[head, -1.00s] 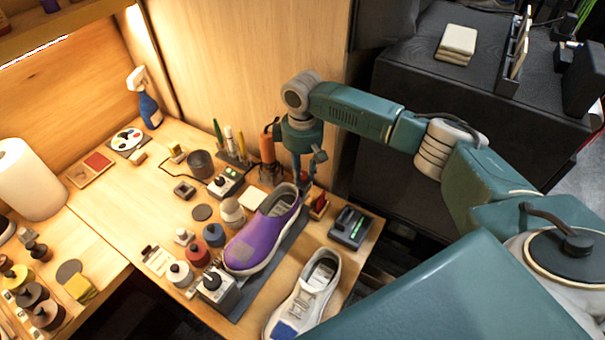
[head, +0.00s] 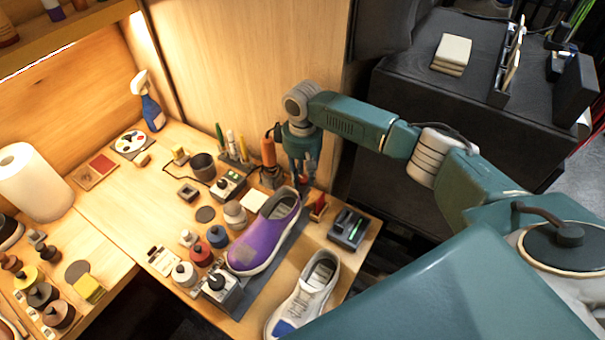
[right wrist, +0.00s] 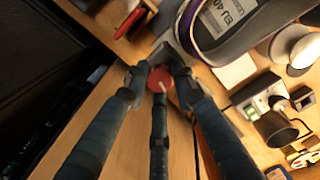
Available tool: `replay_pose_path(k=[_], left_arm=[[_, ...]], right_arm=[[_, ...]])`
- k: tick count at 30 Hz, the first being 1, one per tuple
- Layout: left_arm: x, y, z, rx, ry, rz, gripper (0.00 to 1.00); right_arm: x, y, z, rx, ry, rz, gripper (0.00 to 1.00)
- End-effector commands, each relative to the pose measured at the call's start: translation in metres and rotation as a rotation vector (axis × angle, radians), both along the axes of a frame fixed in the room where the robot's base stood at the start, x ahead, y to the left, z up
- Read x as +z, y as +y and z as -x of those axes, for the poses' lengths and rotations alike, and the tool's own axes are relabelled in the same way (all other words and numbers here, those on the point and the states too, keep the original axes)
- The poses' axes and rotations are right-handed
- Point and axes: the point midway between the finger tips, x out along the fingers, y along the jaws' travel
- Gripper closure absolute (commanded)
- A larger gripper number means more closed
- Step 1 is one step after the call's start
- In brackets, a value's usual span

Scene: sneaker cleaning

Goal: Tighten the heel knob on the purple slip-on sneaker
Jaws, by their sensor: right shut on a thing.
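The purple slip-on sneaker (head: 262,238) lies on a dark mat (head: 236,306), its heel toward the back right. In the right wrist view its grey insole (right wrist: 222,20) with an "EU 40" label shows at the top. My right gripper (head: 303,180) comes down from above at the heel. Its three fingers (right wrist: 160,75) are closed around the knob. My left gripper is out of view.
A white sneaker (head: 306,293) stands to the right of the mat, and a dark box with green lights (head: 350,229) is behind it. Several bottles and an orange-handled tool (head: 268,152) stand close by. The bench's right edge is near.

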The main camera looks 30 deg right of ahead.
Motion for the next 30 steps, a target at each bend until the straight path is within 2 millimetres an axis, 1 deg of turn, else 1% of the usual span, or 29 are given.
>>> replay_pose_path(k=[1, 4, 17, 30], left_arm=[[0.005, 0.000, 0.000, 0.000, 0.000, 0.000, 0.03], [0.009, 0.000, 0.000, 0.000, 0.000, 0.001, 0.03], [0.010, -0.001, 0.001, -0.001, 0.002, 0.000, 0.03], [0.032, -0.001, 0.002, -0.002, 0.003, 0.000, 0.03]], right_arm=[[0.003, 0.000, -0.001, -0.020, -0.002, -0.001, 0.97], [0.002, 0.000, -0.001, -0.054, -0.001, -0.002, 0.97], [0.001, 0.000, -0.001, -0.079, -0.002, -0.002, 0.97], [0.004, 0.000, -0.001, -0.244, 0.000, -0.005, 0.97]])
